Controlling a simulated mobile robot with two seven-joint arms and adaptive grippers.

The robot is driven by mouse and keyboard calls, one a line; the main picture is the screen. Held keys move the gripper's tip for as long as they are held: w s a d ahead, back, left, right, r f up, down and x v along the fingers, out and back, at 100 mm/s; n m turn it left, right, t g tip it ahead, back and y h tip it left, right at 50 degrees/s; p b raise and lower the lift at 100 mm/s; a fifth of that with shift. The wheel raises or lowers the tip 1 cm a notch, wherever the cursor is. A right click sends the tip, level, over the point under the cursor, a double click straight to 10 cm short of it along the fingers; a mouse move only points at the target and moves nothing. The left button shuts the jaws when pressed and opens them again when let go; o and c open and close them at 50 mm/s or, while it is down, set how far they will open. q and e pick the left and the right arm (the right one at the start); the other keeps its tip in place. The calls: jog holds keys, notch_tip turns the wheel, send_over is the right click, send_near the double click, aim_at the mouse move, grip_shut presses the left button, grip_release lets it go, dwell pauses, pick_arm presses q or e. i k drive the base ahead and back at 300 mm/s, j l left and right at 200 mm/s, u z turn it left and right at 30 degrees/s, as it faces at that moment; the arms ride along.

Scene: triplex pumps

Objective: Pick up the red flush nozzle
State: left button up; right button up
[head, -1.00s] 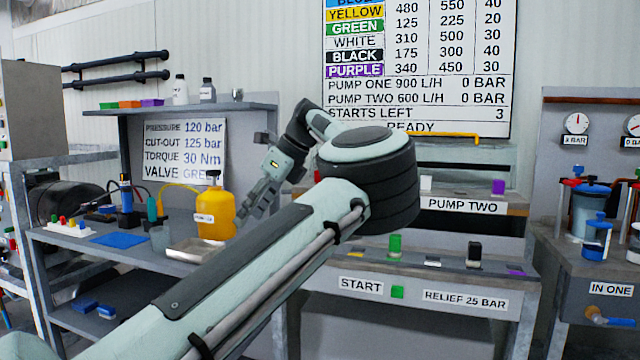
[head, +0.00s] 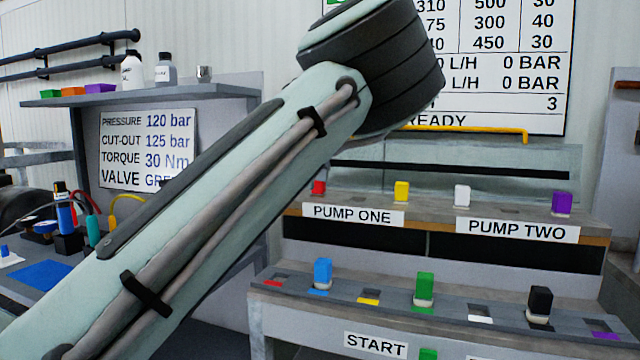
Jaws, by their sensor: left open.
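A small red piece (head: 318,187), which looks like the red flush nozzle, stands on the upper ledge of the pump bench above the PUMP ONE label. It is close to the right edge of my left arm in the picture, and its lower part is dark. My left arm crosses the head view from lower left to top centre. Its forearm and open gripper are mostly hidden behind my upper arm, so I cannot tell how far the gripper is from the red piece. My right gripper is not in view.
Yellow (head: 401,191), white (head: 462,195) and purple (head: 561,203) pieces share the upper ledge. Blue (head: 322,273), green (head: 424,288) and black (head: 540,303) pieces stand on the lower ledge, among colour-marked slots. A yellow bar (head: 470,129) runs behind.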

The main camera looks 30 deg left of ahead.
aim_at(319, 191)
jog(key=i+j, duration=0.8)
jog(key=i, duration=0.1)
